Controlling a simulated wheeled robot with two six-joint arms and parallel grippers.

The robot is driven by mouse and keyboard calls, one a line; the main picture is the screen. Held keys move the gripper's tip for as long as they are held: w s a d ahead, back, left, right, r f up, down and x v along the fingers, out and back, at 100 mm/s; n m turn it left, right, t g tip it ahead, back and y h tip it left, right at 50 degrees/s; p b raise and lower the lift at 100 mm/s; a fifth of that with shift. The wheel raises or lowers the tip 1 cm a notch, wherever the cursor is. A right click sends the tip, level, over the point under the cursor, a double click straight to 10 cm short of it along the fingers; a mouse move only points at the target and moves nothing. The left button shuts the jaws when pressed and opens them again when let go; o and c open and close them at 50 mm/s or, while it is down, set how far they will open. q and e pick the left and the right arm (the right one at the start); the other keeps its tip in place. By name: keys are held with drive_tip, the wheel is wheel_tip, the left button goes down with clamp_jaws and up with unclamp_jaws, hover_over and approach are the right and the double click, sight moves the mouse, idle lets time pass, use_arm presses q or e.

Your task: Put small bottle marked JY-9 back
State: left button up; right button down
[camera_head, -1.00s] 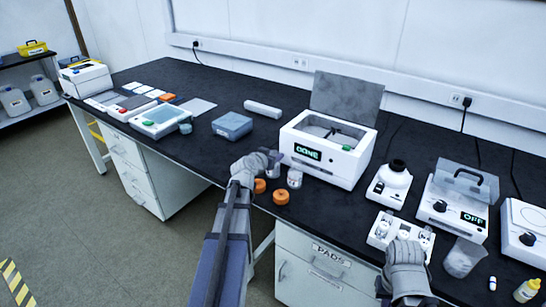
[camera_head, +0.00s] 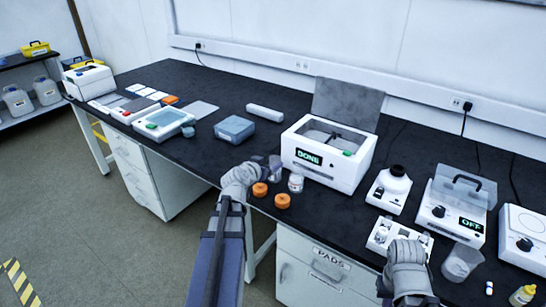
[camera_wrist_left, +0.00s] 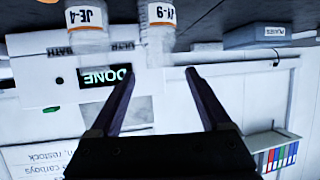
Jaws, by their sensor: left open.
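The small bottle marked JY-9 (camera_wrist_left: 160,28) shows inverted at the top of the left wrist view, with a white label and orange band. In the head view it stands upright (camera_head: 275,168) on the black bench, left of the white bath. A similar bottle marked JE-4 (camera_wrist_left: 87,25) stands beside it (camera_head: 296,183). My left gripper (camera_wrist_left: 150,78) is open and empty, its fingertips short of JY-9; it also shows in the head view (camera_head: 262,163). My right gripper (camera_head: 408,252) is by a white holder (camera_head: 380,236) at the front; its fingers are hidden.
Two orange caps (camera_head: 260,189) (camera_head: 282,201) lie in front of the bottles. The bath (camera_head: 330,160) reads DONE, its grey lid raised. A blue box (camera_head: 233,129) stands left. A device reading OFF (camera_head: 450,212) and a beaker (camera_head: 461,262) are at right.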

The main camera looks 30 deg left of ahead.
use_arm(q)
drive_tip(key=p+v, duration=0.1)
drive_tip(key=v, duration=0.4)
drive_tip(key=shift+s+r+p, duration=0.15)
drive_tip(key=shift+s+p, duration=0.15)
